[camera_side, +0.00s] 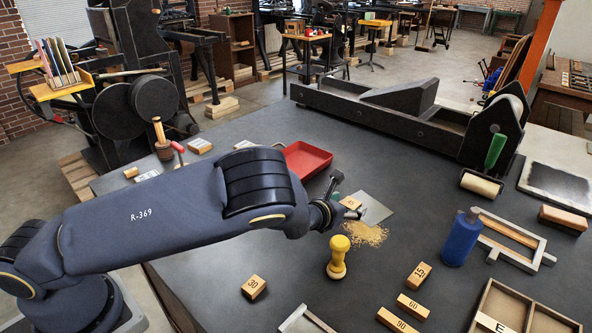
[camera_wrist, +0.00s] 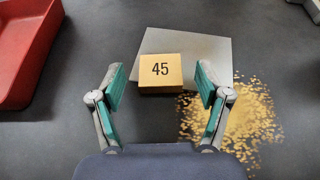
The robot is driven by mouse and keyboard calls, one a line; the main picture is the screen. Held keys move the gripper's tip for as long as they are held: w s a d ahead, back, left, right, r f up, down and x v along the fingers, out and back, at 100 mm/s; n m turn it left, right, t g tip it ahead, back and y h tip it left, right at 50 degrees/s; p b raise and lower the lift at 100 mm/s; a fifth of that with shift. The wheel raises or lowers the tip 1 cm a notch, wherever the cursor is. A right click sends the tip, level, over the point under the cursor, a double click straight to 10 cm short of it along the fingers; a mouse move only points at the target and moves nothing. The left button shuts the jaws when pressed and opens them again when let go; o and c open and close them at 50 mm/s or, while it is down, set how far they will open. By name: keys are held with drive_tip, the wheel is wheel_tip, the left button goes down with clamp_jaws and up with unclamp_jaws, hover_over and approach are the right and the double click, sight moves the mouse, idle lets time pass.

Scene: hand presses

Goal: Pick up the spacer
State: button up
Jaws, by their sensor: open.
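A wooden spacer block marked 45 (camera_wrist: 160,73) lies on the near edge of a grey metal plate (camera_wrist: 215,50). In the side view the block (camera_side: 350,203) is partly hidden by my gripper (camera_side: 336,192). My gripper (camera_wrist: 160,88) is open, with one teal-padded finger to the left of the block and one to the right. There are gaps between the pads and the block, and nothing is held. Other numbered blocks lie on the table: one marked 30 (camera_side: 254,287), one marked 15 (camera_side: 418,275), one marked 60 (camera_side: 412,306) and one marked 90 (camera_side: 397,320).
Gold flakes (camera_side: 366,234) are scattered beside the plate. A yellow-handled tool (camera_side: 338,258) stands in front of them. A red tray (camera_side: 303,160) lies behind my gripper. A blue bottle (camera_side: 461,238) and a frame (camera_side: 515,240) are at right. A long black press bed (camera_side: 380,115) spans the back.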

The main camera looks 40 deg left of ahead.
drive_tip(key=shift+w+f, duration=0.2)
drive_tip(key=shift+w, duration=0.25)
drive_tip(key=c, duration=1)
drive_tip(key=shift+c, duration=0.2)
drive_tip(key=shift+r, duration=0.15)
